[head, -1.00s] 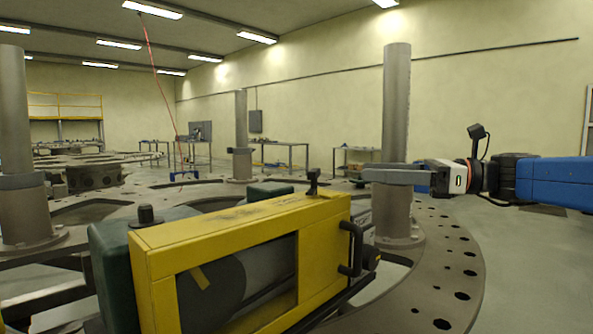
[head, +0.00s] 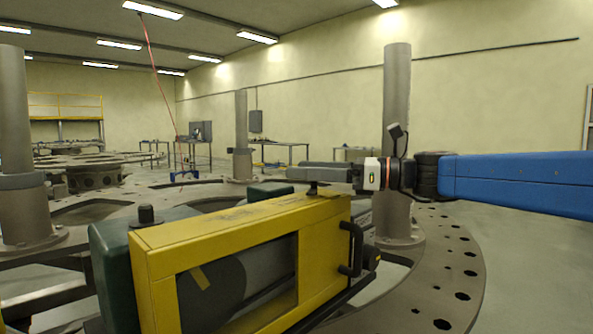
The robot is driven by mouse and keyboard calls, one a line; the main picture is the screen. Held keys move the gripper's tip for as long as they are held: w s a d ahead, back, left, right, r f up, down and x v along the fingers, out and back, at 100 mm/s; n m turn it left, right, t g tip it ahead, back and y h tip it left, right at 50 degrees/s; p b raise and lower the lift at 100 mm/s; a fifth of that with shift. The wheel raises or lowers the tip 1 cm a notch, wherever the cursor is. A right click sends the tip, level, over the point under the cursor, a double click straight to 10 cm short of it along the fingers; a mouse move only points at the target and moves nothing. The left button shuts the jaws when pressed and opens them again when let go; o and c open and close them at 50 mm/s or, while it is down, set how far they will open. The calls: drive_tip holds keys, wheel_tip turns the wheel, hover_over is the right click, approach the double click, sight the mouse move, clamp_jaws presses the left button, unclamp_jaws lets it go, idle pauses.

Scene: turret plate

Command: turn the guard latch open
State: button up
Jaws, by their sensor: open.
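The yellow guard (head: 215,232) is a box-like frame with an open window, in front of me. A small dark latch-like piece (head: 318,189) stands on its top edge near the right end; its upper part is hidden by my gripper. My gripper (head: 291,173) reaches in from the right, its grey fingers level and pointing left across the top of that piece. The jaws are open. I cannot tell whether the fingers straddle the piece or touch it.
A black handle (head: 352,248) sits on the guard's right end. Tall grey posts rise from the plate, one (head: 397,130) behind my gripper and one (head: 18,150) at far left. The perforated turret plate (head: 455,255) curves along the right. Air above the guard's left half is clear.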

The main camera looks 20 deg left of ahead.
drive_tip(key=shift+s+a, duration=0.15)
drive_tip(key=shift+a, duration=1.1)
drive_tip(key=c, duration=1.1)
drive_tip(key=shift+o, duration=0.2)
drive_tip(key=shift+t, duration=0.3)
drive_tip(key=shift+w+m+t, duration=0.2)
drive_tip(key=shift+m+t, duration=0.45)
drive_tip(key=shift+t, duration=0.2)
drive_tip(key=shift+w+m+t, duration=0.15)
drive_tip(key=shift+m+t, duration=0.5)
drive_tip(key=shift+t, duration=0.2)
drive_tip(key=shift+w+d+m+t+h, duration=0.1)
drive_tip(key=shift+w+m+t+h, duration=0.2)
drive_tip(key=shift+m+t, duration=0.75)
drive_tip(key=shift+w+m+t+h, duration=0.3)
drive_tip(key=shift+m+t, duration=0.25)
drive_tip(key=shift+t, duration=0.9)
